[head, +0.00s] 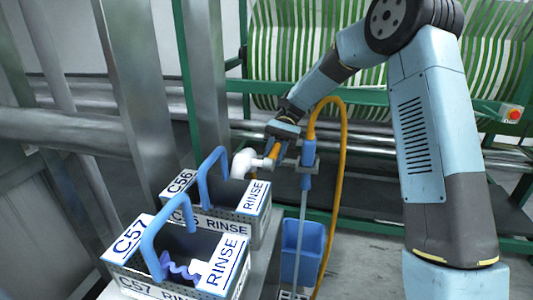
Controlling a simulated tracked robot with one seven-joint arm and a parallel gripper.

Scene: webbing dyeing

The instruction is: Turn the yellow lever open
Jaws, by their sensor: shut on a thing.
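The yellow lever (273,149) is a small orange-yellow handle at the right end of a white pipe elbow (243,162), in the middle of the head view. My gripper (276,144) reaches down to it from the upper right and is shut on the lever. The fingers partly cover the lever, so its exact angle is hard to tell. The white elbow has its mouth over the rear basket.
Two grey baskets with blue handles, marked C56 (182,181) and C57 (130,233), stand at the lower left. A yellow hose (340,190) loops beside a blue fitting (308,155) and a blue bin (301,250). Metal posts stand left; green webbing hangs behind.

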